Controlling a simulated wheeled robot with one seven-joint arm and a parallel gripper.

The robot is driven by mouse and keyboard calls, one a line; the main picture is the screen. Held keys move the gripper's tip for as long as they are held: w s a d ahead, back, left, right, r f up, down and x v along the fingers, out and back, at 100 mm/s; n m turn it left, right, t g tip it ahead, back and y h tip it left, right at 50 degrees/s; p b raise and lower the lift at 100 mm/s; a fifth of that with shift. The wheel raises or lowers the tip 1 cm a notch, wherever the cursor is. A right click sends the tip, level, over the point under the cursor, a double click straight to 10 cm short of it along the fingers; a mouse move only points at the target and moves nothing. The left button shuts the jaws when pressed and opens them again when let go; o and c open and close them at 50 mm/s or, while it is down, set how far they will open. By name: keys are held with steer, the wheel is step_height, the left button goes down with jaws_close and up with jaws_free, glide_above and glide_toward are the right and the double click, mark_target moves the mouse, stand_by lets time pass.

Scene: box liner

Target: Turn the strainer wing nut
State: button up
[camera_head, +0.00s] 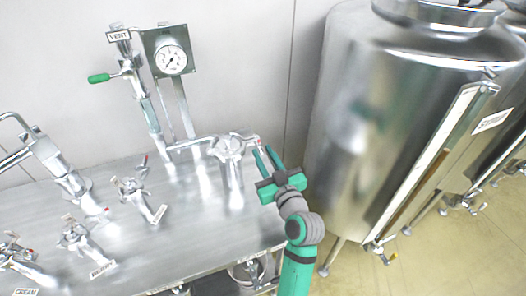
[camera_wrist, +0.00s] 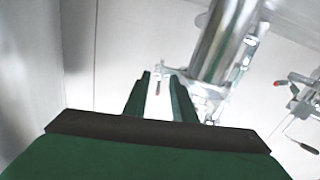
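The strainer (camera_head: 231,170) is a shiny upright metal cylinder near the right end of the steel bench, with a wider lid (camera_head: 229,144) on top. Small metal parts stick out around the lid; I cannot tell which is the wing nut. My gripper (camera_head: 264,150) is just right of the lid, its green fingers apart and empty. In the wrist view a large metal cylinder, seemingly the strainer (camera_wrist: 224,40), stands right of my fingertips (camera_wrist: 160,77). A small thin part (camera_wrist: 158,86) shows in the gap between the fingers; I see no contact with it.
A pressure gauge (camera_head: 171,60) and a green-handled vent valve (camera_head: 99,78) stand behind left. Several valves with labels cover the bench's left side (camera_head: 75,238). A large steel tank (camera_head: 375,130) stands right of my arm. Bare bench top (camera_head: 195,235) lies in front of the strainer.

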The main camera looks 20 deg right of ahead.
steer(key=s, duration=0.9)
steer(key=shift+d, duration=0.2)
